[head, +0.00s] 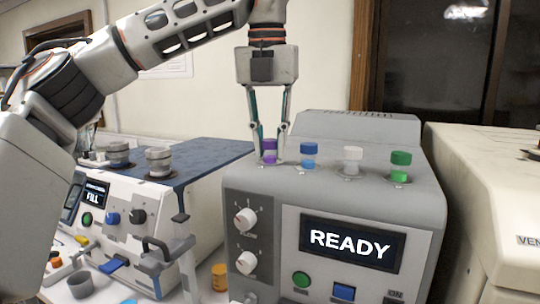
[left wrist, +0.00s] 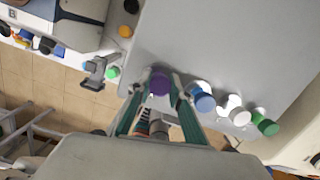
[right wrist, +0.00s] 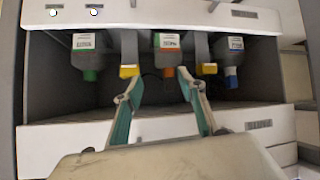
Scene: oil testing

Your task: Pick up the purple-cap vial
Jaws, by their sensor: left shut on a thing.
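The purple-cap vial (head: 269,150) stands at the left end of a row of vials on top of the grey machine with the READY screen (head: 352,243). My left gripper (head: 269,155) comes down from above and is shut on this vial, one finger on each side. In the left wrist view the purple cap (left wrist: 160,84) sits between the fingertips. The vial's lower part is hard to see, and I cannot tell whether it is clear of its seat. My right gripper (right wrist: 158,92) is open and empty, in front of a shelf with hanging bottles.
Blue-cap (head: 309,155), white-cap (head: 352,160) and green-cap (head: 400,166) vials stand to the right of the purple one. A machine with a FILL screen (head: 93,197) is at the left. In the right wrist view an orange-capped bottle (right wrist: 168,55) hangs mid-shelf.

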